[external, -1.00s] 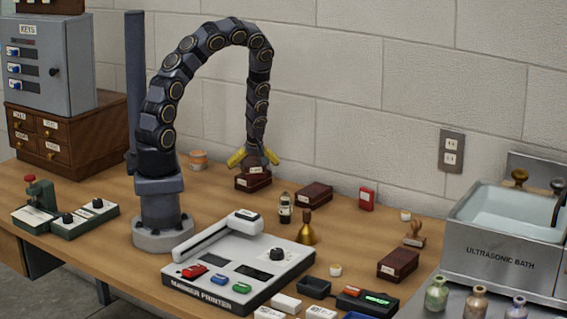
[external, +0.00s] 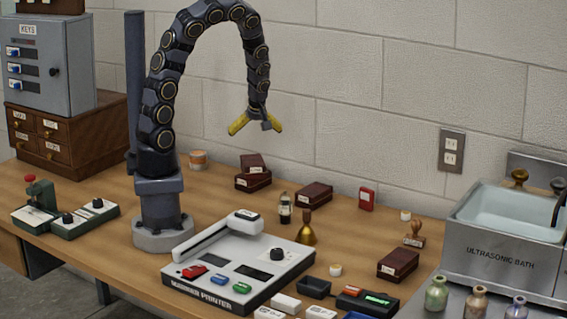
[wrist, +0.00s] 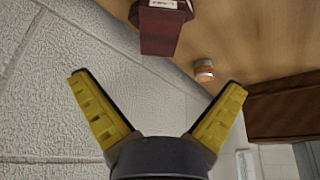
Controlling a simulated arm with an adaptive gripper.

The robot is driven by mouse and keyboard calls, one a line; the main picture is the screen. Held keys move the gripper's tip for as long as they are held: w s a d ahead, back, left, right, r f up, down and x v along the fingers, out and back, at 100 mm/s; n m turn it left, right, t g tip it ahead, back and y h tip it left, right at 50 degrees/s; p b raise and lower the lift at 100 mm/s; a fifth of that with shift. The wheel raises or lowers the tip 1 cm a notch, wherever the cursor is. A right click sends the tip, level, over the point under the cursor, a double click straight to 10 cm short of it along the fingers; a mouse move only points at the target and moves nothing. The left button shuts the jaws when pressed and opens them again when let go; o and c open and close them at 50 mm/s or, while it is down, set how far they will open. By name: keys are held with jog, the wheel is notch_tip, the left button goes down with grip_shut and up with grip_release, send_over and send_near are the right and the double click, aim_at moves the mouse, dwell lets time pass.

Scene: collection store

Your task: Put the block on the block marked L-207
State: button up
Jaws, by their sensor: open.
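A small dark red-brown block (external: 252,162) with a pale label rests on top of a larger dark red-brown block (external: 253,181), near the wall behind my arm. The label on the lower block is too small to read. My gripper (external: 255,126) has yellow fingers spread wide; it is open and empty, above the stack and apart from it. In the wrist view the stacked blocks (wrist: 160,34) show beyond my open fingers (wrist: 158,84), with part of the stack cut off by the top edge.
Other dark red blocks lie at the back middle (external: 314,194) and right (external: 398,264). A small bottle (external: 285,208), brass bell-shaped object (external: 306,230) and printer (external: 240,262) stand in front. An orange-banded jar (external: 198,160) is left of the stack.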

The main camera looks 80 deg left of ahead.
jog(key=s+d+r+m+h, duration=0.2)
jog(key=s+d+r+m, duration=0.2)
jog(key=d+r+m, duration=0.65)
jog(key=s+d+r+m+g+h, duration=0.1)
jog(key=s+d+r+m+h, duration=0.1)
jog(key=s+d+r+m, duration=0.2)
jog(key=s+d+m, duration=0.3)
jog(key=s+d, duration=0.5)
jog(key=shift+d+g, duration=0.3)
jog(key=shift+g, duration=0.1)
jog(key=shift+m, duration=0.25)
